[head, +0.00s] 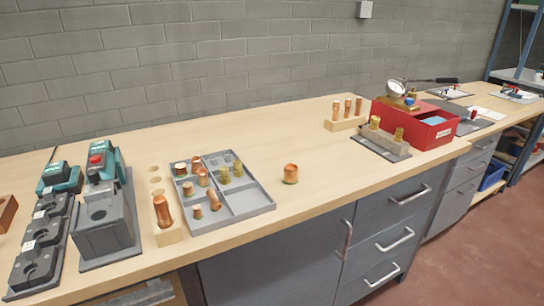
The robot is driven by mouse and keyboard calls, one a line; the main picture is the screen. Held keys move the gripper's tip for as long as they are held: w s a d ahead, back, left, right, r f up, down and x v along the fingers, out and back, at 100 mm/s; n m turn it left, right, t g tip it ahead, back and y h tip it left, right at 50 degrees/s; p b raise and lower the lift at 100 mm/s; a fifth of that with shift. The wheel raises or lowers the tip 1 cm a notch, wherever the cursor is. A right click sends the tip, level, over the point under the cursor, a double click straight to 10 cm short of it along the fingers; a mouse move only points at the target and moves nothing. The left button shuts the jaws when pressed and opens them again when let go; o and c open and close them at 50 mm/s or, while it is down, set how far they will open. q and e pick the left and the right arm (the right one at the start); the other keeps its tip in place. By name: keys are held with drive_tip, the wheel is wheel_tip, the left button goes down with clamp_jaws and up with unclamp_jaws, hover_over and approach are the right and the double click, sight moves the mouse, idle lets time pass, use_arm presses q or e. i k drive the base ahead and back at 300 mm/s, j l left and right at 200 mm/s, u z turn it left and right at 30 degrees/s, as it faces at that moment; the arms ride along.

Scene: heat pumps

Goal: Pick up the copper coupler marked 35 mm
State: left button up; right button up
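A grey divided tray (253,207) lies on the wooden workbench and holds several copper couplers and brass fittings. Small copper pieces (197,211) stand in its front compartment. A larger copper coupler (290,173) stands alone on the bench to the right of the tray. Another large copper piece (162,211) stands in a wooden holder (168,237) left of the tray. No size marking is legible on any piece, so I cannot tell which is the 35 mm one. Neither of my grippers is in view.
Grey and teal machines (104,213) stand at the left. A wooden block with copper pieces (344,123), a grey block with brass fittings (388,138) and a red box (425,127) stand at the right. The bench (310,205) is clear around the lone coupler.

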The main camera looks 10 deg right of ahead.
sight(291, 174)
drive_tip(key=l+u, duration=0.35)
drive_tip(key=l, duration=0.35)
drive_tip(key=l+u, duration=0.4)
drive_tip(key=l, duration=0.35)
